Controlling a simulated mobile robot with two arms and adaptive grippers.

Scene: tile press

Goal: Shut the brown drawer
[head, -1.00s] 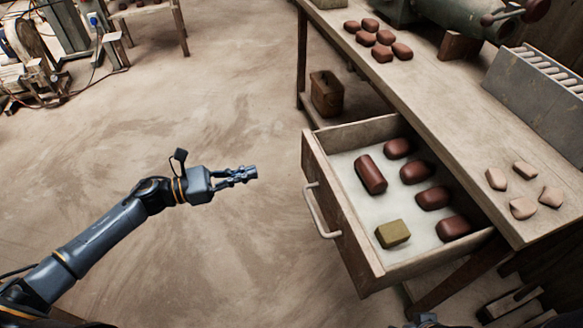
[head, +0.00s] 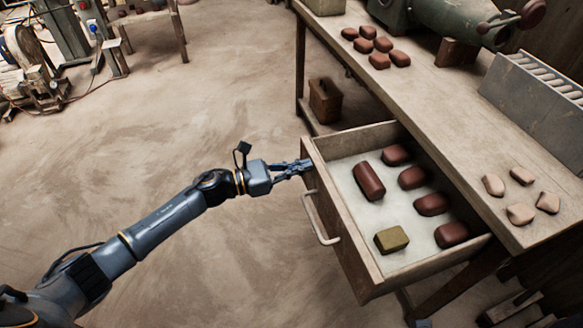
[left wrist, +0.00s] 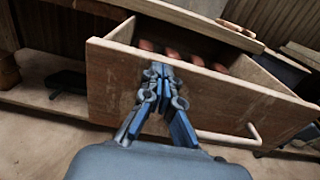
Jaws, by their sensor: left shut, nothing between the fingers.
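The brown drawer (head: 335,225) stands pulled out from the wooden workbench in the head view. Its front panel with a pale bar handle (head: 322,222) faces left. Several dark red-brown blocks (head: 369,182) and one olive block (head: 391,240) lie inside on a pale lining. My left gripper (head: 308,165) is shut and empty, with its tips at the upper far end of the drawer front. In the left wrist view the shut fingertips (left wrist: 158,70) overlap the drawer front (left wrist: 215,100), left of the handle (left wrist: 225,138). Whether they touch it is unclear. My right gripper is not in view.
The workbench (head: 440,110) holds several red-brown pieces (head: 377,44), several pale pieces (head: 520,213), a grey rack (head: 530,105) and a green machine (head: 460,22). A brown box (head: 324,100) sits on the bench's lower shelf. The floor (head: 150,150) left of the drawer is clear.

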